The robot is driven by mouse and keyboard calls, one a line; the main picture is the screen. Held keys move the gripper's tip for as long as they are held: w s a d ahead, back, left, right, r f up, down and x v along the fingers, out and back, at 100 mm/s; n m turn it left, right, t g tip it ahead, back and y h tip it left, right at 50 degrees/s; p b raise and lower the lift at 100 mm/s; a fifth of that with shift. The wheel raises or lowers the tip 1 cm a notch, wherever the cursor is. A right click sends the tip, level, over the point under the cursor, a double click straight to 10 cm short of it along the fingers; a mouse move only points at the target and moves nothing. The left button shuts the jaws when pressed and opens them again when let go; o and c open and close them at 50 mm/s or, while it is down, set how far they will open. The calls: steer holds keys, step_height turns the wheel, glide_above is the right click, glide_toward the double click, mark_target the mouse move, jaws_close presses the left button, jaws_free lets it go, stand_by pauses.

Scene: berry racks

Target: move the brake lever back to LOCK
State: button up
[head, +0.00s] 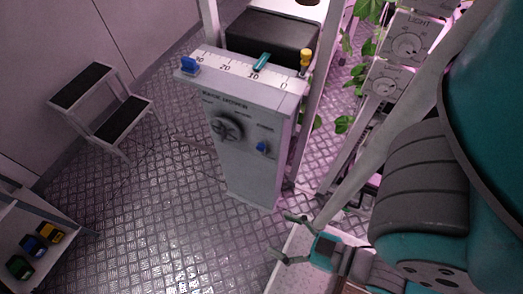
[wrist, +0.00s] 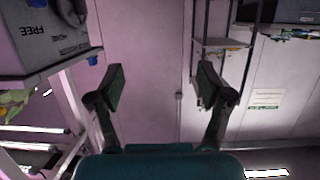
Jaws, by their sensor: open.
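A grey control post (head: 250,165) stands on the floor in the middle of the head view. Its front carries a dark grey lever-like handle (head: 228,126) and a small blue knob (head: 262,147). The small lettering there is unreadable in the head view. In the wrist view a grey box face (wrist: 40,55) at upper left reads FREE, with a dark handle (wrist: 74,12) partly cut off beside it. I cannot tell LOCK or the lever's exact setting. My gripper (head: 285,236) is open and empty, lower right of the post and apart from it. Its fingers (wrist: 162,80) are spread in the wrist view.
The post's top has a numbered scale with a blue slider (head: 189,64), a teal marker (head: 262,62) and a yellow knob (head: 306,58). A step stool (head: 105,110) stands left. Plant racks with dials (head: 407,44) are at right.

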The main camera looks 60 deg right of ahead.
steer(key=shift+f, duration=0.15)
steer(key=c, duration=0.4)
steer(key=shift+n+g, duration=0.6)
steer(key=shift+n, duration=0.1)
steer(key=f, duration=0.2)
steer(key=w+f, duration=0.1)
steer(key=f, duration=0.2)
steer(key=shift+w+a, duration=0.15)
steer(key=shift+w, duration=0.05)
jaws_close()
steer(key=w+d+f+n+g+h, duration=0.25)
steer(key=w+d+f, duration=0.2)
steer(key=f, duration=0.55)
steer(key=w+d+f+n+g+h, duration=0.1)
steer(key=w+d+f+g+h, duration=0.25)
steer(key=w+f, duration=0.45)
steer(key=w+d+r+m+g+h, duration=0.45)
steer(key=w+d+r+h, duration=0.2)
steer(key=w+h, duration=0.3)
steer(key=w+a+r+m+g+h, duration=0.2)
steer(key=w+r+m+g, duration=0.1)
steer(key=r+g, duration=0.2)
step_height(320, 180, up, 2)
steer(key=shift+w+a+r+m, duration=0.1)
steer(key=shift+w+a+m, duration=0.2)
steer(key=shift+w+m, duration=0.1)
steer(key=shift+g, duration=0.25)
